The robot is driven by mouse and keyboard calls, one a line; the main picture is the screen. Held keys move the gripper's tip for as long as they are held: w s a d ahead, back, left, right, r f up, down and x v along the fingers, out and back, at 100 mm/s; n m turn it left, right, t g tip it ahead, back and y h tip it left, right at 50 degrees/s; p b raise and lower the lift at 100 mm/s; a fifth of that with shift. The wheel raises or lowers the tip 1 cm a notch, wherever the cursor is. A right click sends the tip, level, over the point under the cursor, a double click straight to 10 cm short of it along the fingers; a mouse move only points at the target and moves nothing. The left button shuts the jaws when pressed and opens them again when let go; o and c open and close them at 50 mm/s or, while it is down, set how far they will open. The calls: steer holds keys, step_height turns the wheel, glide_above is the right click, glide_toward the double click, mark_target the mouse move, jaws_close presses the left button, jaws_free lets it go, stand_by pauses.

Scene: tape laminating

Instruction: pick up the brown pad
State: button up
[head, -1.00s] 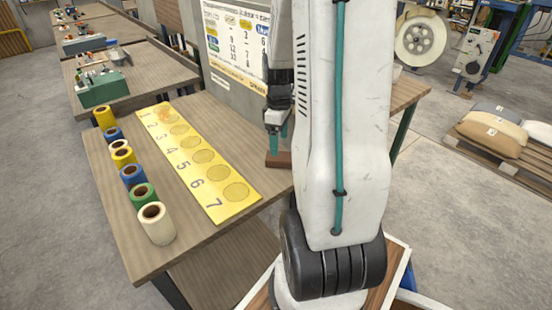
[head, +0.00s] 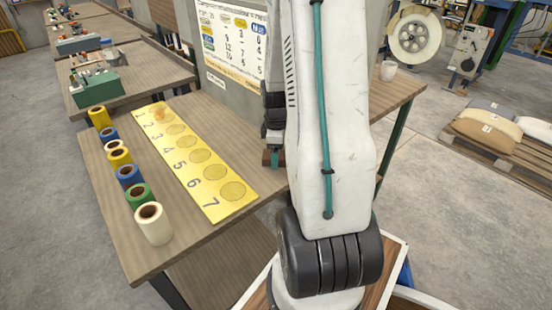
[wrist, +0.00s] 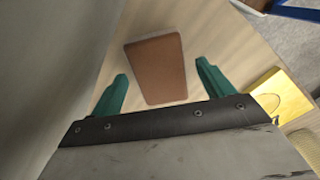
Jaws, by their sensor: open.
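The brown pad (wrist: 156,70) lies flat on the wooden table, a reddish-brown block in the middle of the wrist view. In the head view only a small part of the brown pad (head: 267,158) shows beside my arm. My gripper (wrist: 160,86) is open, with one teal finger on each side of the pad's near end in the wrist view. The fingers look apart from the pad; their height above the table is hard to tell. In the head view my gripper (head: 275,158) is partly hidden behind my arm.
A yellow numbered board (head: 197,160) lies on the table (head: 200,240) left of my arm. Several tape rolls, including a white one (head: 153,224), stand in a row along the left edge. A grey panel with a chart (head: 232,40) rises behind. A white cup (head: 389,70) stands farther right.

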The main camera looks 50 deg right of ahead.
steer(key=shift+c, duration=0.3)
steer(key=c, duration=1.1)
steer(key=shift+a+r, duration=0.2)
steer(key=shift+r, duration=0.35)
steer(key=r, duration=0.6)
steer(key=shift+w+a, duration=0.1)
steer(key=shift+a, duration=0.2)
steer(key=w+a, duration=0.1)
steer(key=a, duration=0.5)
steer(key=w+a, duration=0.2)
steer(key=a, duration=0.4)
steer(key=w+a, duration=0.1)
steer(key=a, duration=0.5)
steer(key=shift+w+a, duration=0.25)
